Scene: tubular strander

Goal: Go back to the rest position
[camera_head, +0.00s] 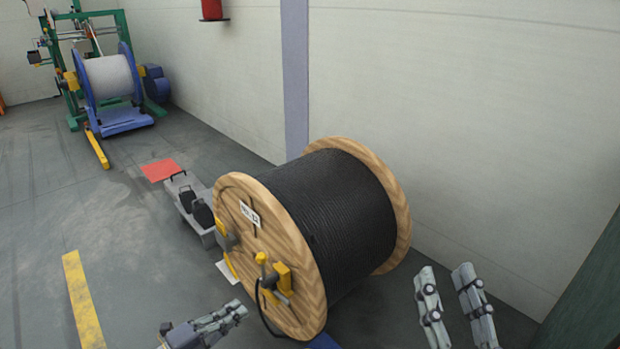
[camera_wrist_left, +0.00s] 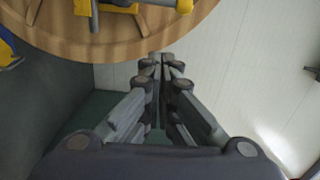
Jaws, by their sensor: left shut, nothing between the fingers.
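My left gripper (camera_head: 238,309) is at the bottom of the head view, in front of the large wooden cable drum (camera_head: 254,219). In the left wrist view its fingers (camera_wrist_left: 162,58) meet at the tips, with nothing between them. The drum's wooden face (camera_wrist_left: 122,38) fills the top of that view, and I cannot tell the gap to it. My right gripper (camera_head: 444,269) is at the lower right of the head view. Its two fingers stand apart with nothing between them, to the right of the drum.
The drum carries black cable (camera_head: 338,207) and a yellow clamp (camera_head: 277,278) on its near face. A grey pedal unit (camera_head: 190,207) and a red floor patch (camera_head: 160,170) lie behind it. A green and blue reel stand (camera_head: 122,118) is farther back.

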